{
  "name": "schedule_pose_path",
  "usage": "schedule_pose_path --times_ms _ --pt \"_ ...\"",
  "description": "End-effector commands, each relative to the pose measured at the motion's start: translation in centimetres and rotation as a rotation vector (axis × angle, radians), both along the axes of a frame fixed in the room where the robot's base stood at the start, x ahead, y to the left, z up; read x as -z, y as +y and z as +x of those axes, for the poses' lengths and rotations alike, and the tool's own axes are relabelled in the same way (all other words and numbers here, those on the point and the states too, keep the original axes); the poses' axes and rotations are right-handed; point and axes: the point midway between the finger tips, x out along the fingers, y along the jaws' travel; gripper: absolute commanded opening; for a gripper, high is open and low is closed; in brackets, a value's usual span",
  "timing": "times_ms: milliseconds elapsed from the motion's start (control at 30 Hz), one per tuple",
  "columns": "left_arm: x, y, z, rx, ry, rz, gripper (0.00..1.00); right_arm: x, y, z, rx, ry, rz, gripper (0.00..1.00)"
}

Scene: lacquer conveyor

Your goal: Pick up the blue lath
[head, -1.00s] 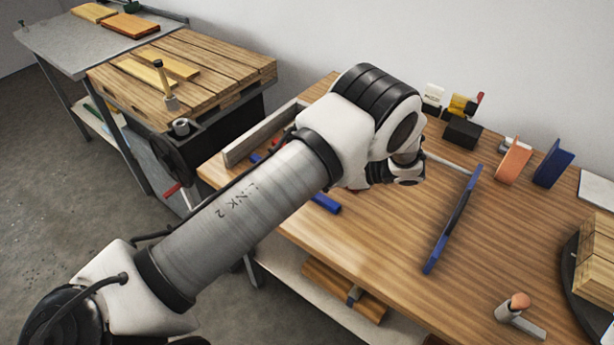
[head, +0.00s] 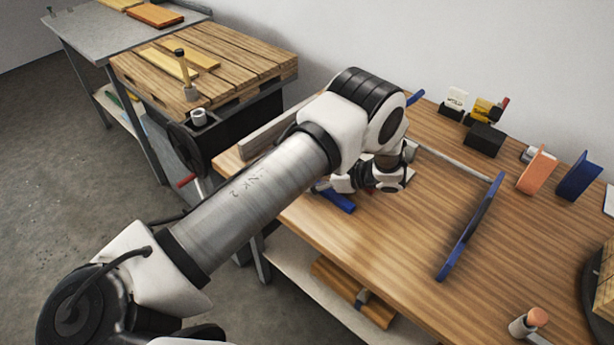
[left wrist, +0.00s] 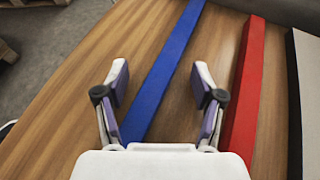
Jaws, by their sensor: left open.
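The blue lath (left wrist: 165,68) lies flat on the wooden table in the left wrist view, running from the far edge down towards the gripper. My left gripper (left wrist: 160,83) is open, with one finger on each side of the lath; I cannot tell how high above it the fingers are. The near end of the lath is hidden by the gripper. In the head view a blue piece (head: 338,201) shows below my left wrist; my arm hides most of that area. My right gripper is not in view.
A red lath (left wrist: 242,85) lies close to the right finger. A grey-white strip (left wrist: 304,90) is beyond it. On the table are a blue bar (head: 470,228) joined to a metal rod, a black block (head: 485,138) and an orange plate (head: 537,170). The table front is clear.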

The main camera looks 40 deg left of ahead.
Motion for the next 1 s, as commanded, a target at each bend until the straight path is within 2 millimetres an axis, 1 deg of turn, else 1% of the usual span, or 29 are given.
schedule_pose_path --times_ms 33,67,100,167,200,533,633,667,767,900,1000 --pt "0.0 0.0 0.0 0.0 0.0 0.0 0.61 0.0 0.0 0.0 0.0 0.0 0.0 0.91" --pt "0.0 0.0 0.0 0.0 0.0 0.0 0.51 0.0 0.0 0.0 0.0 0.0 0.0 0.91" --pt "0.0 0.0 0.0 0.0 0.0 0.0 0.36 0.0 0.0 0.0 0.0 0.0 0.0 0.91" --pt "0.0 0.0 0.0 0.0 0.0 0.0 0.15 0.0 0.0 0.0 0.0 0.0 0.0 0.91" --pt "0.0 0.0 0.0 0.0 0.0 0.0 0.01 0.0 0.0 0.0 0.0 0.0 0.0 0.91" --pt "0.0 0.0 0.0 0.0 0.0 0.0 0.0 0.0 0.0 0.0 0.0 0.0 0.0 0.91" --pt "-0.6 -0.1 0.0 0.0 -0.001 0.0 0.0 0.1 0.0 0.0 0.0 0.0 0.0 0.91" --pt "-1.0 -0.1 0.0 0.0 -0.001 0.0 0.0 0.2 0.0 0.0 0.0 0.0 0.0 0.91" --pt "-3.1 -0.1 0.1 0.0 -0.002 0.001 0.0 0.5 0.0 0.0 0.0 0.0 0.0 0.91" --pt "-6.6 -0.1 0.1 0.001 -0.003 0.001 0.0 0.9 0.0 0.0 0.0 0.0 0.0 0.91" --pt "-8.6 -0.1 0.1 0.001 -0.004 0.0 0.0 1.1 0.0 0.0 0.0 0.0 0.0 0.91"
